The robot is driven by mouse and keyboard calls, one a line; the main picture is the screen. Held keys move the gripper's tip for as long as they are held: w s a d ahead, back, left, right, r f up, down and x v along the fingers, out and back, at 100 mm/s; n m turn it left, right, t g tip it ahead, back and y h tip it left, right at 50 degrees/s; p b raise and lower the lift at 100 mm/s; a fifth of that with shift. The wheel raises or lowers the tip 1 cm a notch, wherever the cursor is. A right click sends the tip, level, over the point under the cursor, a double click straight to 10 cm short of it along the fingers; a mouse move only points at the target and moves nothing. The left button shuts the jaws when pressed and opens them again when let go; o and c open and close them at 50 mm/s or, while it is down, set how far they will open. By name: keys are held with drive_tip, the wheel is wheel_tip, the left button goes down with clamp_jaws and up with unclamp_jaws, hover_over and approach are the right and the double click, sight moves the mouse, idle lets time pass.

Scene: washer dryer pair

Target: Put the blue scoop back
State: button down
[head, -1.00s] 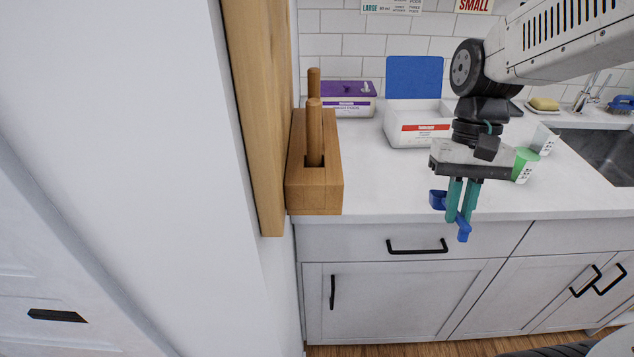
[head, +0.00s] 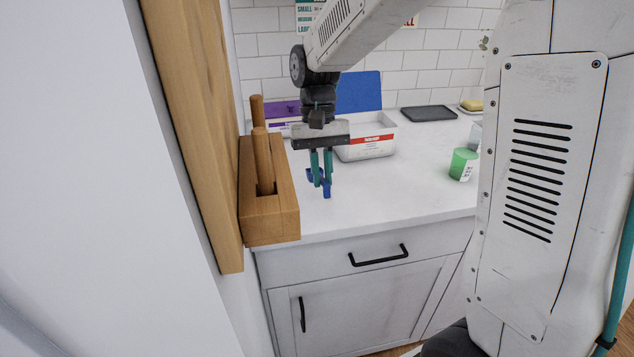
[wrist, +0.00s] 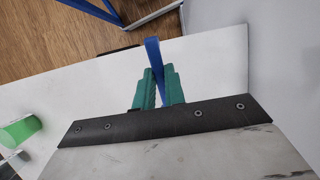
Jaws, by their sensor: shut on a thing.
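My gripper (head: 321,181), with teal fingers, points down over the counter's left part and is shut on the blue scoop (head: 327,191). Scoop parts show on both sides of the fingers; the middle is hidden between them. In the wrist view the scoop's blue handle (wrist: 153,50) sticks out past the fingers (wrist: 158,85). A white tub (head: 365,149) with a red label stands open behind and right of the gripper, its blue lid (head: 358,92) raised at the back. The tub's inside is mostly hidden.
A wooden block (head: 270,222) with upright wooden sticks (head: 262,160) stands left of the gripper by the wall. A purple-lidded box (head: 282,110) is behind. A green cup (head: 463,164) and dark tray (head: 428,113) are right. The counter (head: 400,195) in front of the tub is clear.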

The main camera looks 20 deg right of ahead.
drive_tip(key=shift+w+a+f, duration=0.1)
drive_tip(key=shift+w+a, duration=0.05)
drive_tip(key=shift+w, duration=0.75)
drive_tip(key=shift+f, duration=1.75)
drive_tip(key=shift+f, duration=0.1)
drive_tip(key=c, duration=1.5)
unclamp_jaws()
